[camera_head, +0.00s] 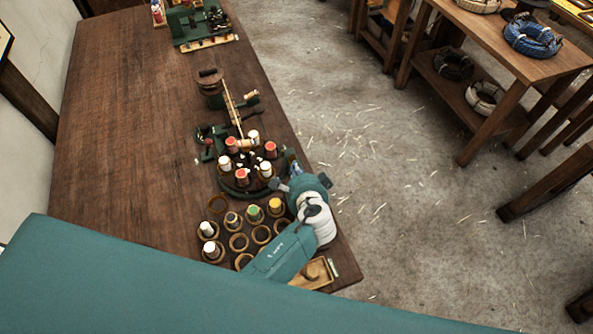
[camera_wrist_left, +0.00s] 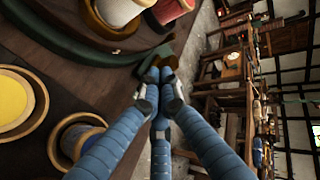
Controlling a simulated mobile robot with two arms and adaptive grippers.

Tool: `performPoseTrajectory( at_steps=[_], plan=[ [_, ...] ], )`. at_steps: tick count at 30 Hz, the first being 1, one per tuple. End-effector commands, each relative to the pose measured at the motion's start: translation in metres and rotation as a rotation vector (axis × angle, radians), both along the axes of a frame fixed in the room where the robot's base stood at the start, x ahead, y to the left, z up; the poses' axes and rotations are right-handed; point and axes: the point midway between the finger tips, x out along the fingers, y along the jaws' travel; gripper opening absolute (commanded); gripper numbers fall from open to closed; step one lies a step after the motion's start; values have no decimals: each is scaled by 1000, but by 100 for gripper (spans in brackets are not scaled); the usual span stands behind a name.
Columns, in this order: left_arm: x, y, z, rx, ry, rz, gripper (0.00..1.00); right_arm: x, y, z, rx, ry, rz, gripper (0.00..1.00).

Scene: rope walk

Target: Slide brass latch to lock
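The round dark green stand (camera_head: 226,186) carries red and white spools and sits on the wooden bench. In the left wrist view its curved green rim (camera_wrist_left: 60,48) runs along the upper left. A small brass-coloured piece (camera_wrist_left: 172,62), which looks like the latch, shows just past my fingertips beside a green bracket. My left gripper (camera_head: 284,186) is at the stand's right side, near the bench edge. In the wrist view the blue fingers of the left gripper (camera_wrist_left: 158,82) converge with tips close together at the bracket. Whether they grip the brass piece is hidden. My right gripper is out of view.
Wooden ring holders (camera_head: 238,242), some with spools, stand in front of the stand. A small wooden tray (camera_head: 318,275) lies at the near bench corner. A device with a wooden arm (camera_head: 232,108) stands behind. The bench's left side (camera_head: 130,130) is clear.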

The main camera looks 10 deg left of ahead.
Motion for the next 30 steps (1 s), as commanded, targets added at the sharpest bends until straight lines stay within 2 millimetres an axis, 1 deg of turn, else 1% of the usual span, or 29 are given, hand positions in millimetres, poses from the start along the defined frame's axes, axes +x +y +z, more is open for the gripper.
performPoseTrajectory(
  at_steps=[5, 13, 25, 30],
  plan=[
    [4, 3, 0, 1, -1, 1, 0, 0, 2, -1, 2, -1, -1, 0],
    [37, 24, -1, 1, -1, 1, 0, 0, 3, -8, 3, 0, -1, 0],
    [38, 26, 1, 0, 0, 0, 0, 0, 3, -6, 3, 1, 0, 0],
    [39, 28, 7, 0, 0, 0, 0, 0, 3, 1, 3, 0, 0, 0]
  ],
)
